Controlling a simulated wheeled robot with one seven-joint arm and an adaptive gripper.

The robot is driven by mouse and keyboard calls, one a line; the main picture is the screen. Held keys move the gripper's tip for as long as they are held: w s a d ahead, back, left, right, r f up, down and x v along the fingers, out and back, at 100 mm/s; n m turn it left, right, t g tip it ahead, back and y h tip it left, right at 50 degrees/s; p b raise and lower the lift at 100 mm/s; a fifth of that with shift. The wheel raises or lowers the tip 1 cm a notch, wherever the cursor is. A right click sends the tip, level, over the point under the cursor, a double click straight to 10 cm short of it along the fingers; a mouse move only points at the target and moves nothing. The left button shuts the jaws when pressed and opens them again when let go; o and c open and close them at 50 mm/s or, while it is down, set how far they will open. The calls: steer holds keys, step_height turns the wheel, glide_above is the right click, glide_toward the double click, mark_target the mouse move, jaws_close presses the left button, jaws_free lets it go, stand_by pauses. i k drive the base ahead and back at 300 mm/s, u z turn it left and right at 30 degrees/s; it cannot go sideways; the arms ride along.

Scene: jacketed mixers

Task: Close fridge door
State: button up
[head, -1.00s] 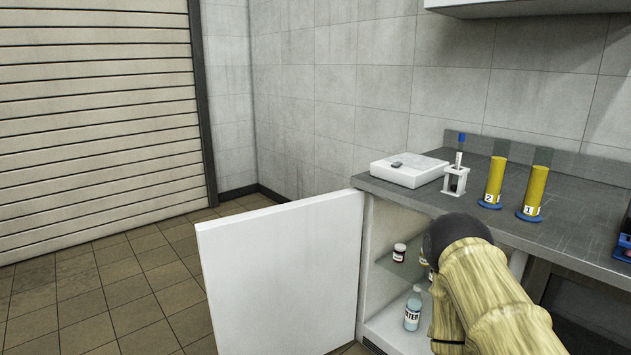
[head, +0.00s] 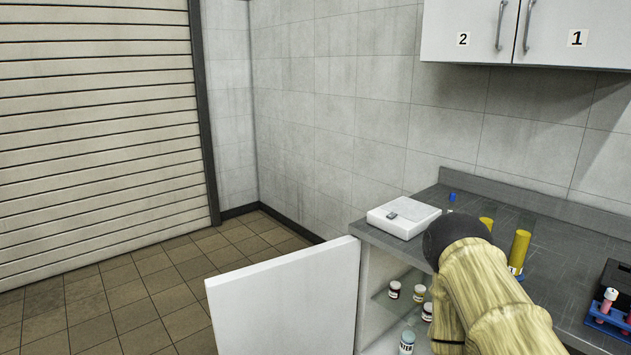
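The white fridge door (head: 285,300) stands wide open, swung out to the left of the fridge under the counter. Inside the fridge (head: 376,268) are several small bottles, among them a dark one (head: 394,290) on a glass shelf and a light-blue one (head: 407,342) lower down. My arm, in a tan patterned cover with a dark rounded joint, reaches in from the lower right, in front of the fridge's right part. My gripper is not visible. The door's lower part is cut off by the frame edge.
The grey counter (head: 560,265) holds a white scale (head: 403,218), yellow cylinders (head: 520,250) and a blue tube rack (head: 606,318). White wall cabinets (head: 575,35) hang above. Tiled floor (head: 120,300) left of the door is free, up to a roller shutter (head: 100,120).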

mark_target(304, 302)
steer(key=u, duration=1.45)
steer(key=i, duration=4.25)
steer(key=z, duration=4.15)
steer(key=i, duration=0.15)
